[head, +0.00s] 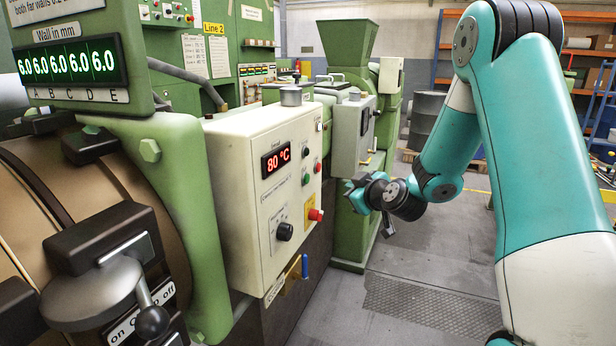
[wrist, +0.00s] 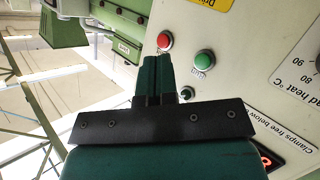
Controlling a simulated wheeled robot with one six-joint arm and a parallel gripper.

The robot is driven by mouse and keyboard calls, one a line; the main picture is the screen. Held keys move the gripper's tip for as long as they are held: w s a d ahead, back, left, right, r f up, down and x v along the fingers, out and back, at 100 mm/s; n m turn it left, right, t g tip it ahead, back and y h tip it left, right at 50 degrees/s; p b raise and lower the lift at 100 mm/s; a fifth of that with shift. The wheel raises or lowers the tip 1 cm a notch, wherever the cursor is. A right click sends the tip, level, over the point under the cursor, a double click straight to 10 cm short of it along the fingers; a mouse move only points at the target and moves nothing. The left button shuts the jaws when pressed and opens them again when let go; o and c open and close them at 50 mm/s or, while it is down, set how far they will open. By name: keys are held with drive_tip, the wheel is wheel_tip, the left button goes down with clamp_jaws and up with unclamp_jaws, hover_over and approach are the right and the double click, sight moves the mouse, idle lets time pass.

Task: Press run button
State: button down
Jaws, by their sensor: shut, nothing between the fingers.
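In the head view the green button (head: 305,179) is small on the panel's front. My gripper (wrist: 162,62) is shut and empty. Its tips appear just below a red button (wrist: 165,40) in the wrist view; I cannot tell whether they touch anything. In the head view my gripper (head: 352,190) is right of the panel, in front of the green machine.
A small dark button (wrist: 187,93) lies close right of my fingers. The panel also carries a red 80 °C display (head: 276,160), a black knob (head: 285,231) and a larger red button (head: 316,215) on yellow. A grey box (head: 352,135) stands behind. The floor at right is open.

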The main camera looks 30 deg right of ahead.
sight(307, 179)
drive_tip(key=w+a+p, duration=0.5)
drive_tip(key=w+p, duration=0.1)
drive_tip(key=p, duration=0.3)
drive_tip(key=shift+w, duration=0.1)
idle(1.9)
drive_tip(key=shift+w+a, duration=0.25)
drive_tip(key=shift+w, duration=0.1)
drive_tip(key=shift+w+a, duration=0.25)
drive_tip(key=shift+w, duration=0.05)
idle(0.6)
drive_tip(key=shift+s+d, duration=0.1)
idle(0.3)
drive_tip(key=shift+s+d+b, duration=0.4)
drive_tip(key=shift+s+b, duration=0.1)
drive_tip(key=shift+b, duration=0.3)
